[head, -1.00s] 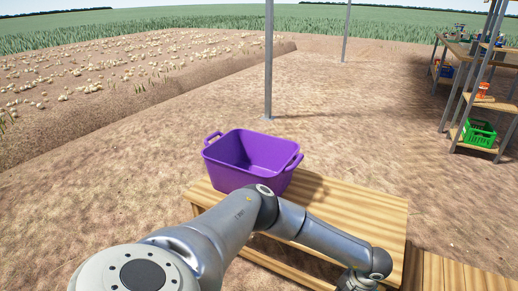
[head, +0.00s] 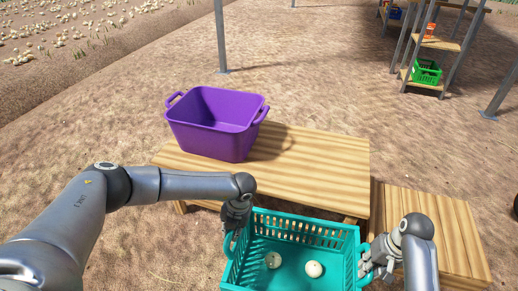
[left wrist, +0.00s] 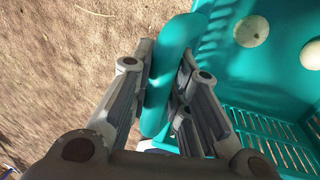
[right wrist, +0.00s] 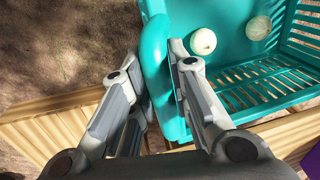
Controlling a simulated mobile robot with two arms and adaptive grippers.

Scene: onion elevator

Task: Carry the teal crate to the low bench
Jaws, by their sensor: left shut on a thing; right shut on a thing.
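The teal crate (head: 305,222) is in the lower middle of the head view, with two pale onions (head: 314,269) inside. Its slatted walls also show in the left wrist view (left wrist: 215,60) and the right wrist view (right wrist: 245,90). My left gripper (head: 233,222) is shut on the crate's left handle, and my right gripper (head: 376,258) is shut on its right handle. The crate is in front of a wooden table (head: 310,165). A lower wooden bench (head: 458,240) stands to the right, partly behind my right arm. The crate's underside is hidden.
A purple tub (head: 215,125) stands on the table's left part. A shelf rack with a green crate (head: 427,72) is at the back right. Metal posts (head: 221,40) rise from the dirt. The lower bench's visible top and the table's right part are bare.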

